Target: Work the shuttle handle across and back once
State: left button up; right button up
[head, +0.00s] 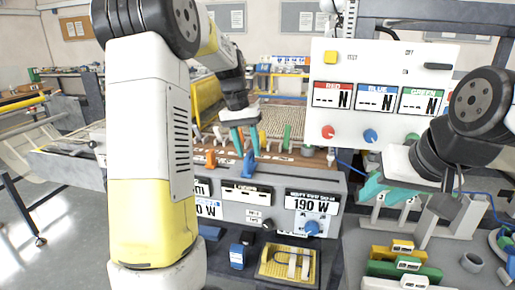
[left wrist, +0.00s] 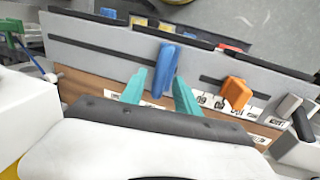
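A blue upright handle (head: 249,166) stands in a slot on the grey console's top; which handle is the shuttle handle is not marked. An orange handle (head: 211,158) stands to its left. My left gripper (head: 240,137) is just above and behind the blue handle, with teal fingers pointing down. In the left wrist view the blue handle (left wrist: 165,70) shows between the two parted fingertips (left wrist: 160,90), with gaps on both sides; the orange handle (left wrist: 236,93) is to the right. My right gripper (head: 408,192) has its teal fingers apart, at the right, above a grey stand.
The console front (head: 265,205) carries displays, one reading 190 W, and knobs. A white panel (head: 376,95) with RED, BLUE and GREEN displays stands behind at right. A yellow tray (head: 284,268) lies below the console. Colored blocks (head: 404,268) lie at lower right.

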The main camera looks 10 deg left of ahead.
pick_arm(q)
jog(key=shift+c, duration=0.5)
grip_shut()
dwell(0.8)
